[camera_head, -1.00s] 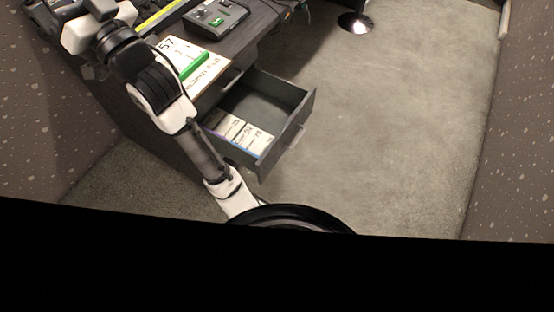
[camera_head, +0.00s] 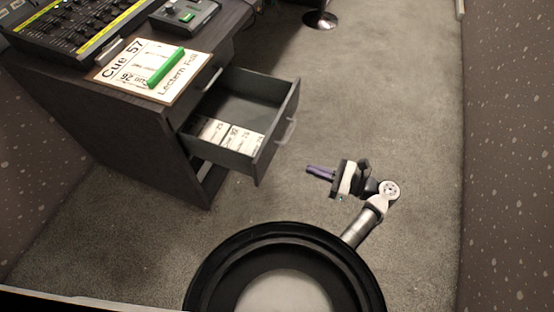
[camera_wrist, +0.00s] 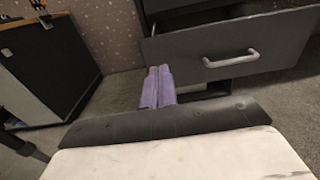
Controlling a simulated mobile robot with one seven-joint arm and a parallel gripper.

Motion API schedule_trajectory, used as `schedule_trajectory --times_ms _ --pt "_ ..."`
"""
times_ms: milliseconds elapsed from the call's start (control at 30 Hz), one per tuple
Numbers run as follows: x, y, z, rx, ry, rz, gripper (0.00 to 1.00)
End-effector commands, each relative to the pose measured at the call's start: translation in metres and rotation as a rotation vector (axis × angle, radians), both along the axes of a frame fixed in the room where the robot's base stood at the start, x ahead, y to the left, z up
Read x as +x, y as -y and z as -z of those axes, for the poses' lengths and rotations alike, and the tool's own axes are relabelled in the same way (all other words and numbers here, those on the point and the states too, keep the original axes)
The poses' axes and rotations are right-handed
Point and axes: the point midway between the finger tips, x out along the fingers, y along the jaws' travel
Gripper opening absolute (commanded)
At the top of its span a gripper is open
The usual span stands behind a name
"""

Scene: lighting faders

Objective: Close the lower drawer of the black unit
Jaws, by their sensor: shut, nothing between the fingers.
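The black unit (camera_head: 150,150) stands under the desk top at the left of the head view. Its lower drawer (camera_head: 270,148) is pulled well out, with several white cards (camera_head: 228,134) inside. The drawer's front (camera_wrist: 222,48) and its pale bar handle (camera_wrist: 232,58) fill the upper right of the wrist view. My gripper (camera_head: 308,170) is shut and empty, its purple fingers pointing left towards the drawer front. In the head view it is to the right of the front, with a gap of carpet between. In the wrist view the fingertips (camera_wrist: 158,70) overlap the front's lower left part.
A cue sheet (camera_head: 150,72) with a green marker (camera_head: 166,67) lies on the desk beside a fader console (camera_head: 75,30). Carpet (camera_head: 380,90) is open right of the drawer. A speckled wall (camera_head: 508,150) bounds the right side.

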Motion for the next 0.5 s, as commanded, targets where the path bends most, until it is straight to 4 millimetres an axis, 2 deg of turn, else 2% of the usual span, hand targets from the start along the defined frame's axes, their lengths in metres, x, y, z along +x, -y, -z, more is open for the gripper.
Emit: schedule_trajectory --times_ms 167,500 --pt "0.001 -0.013 0.000 0.014 -0.010 -0.006 0.00" --pt "0.023 -0.081 0.000 0.011 -0.007 -0.007 0.00"
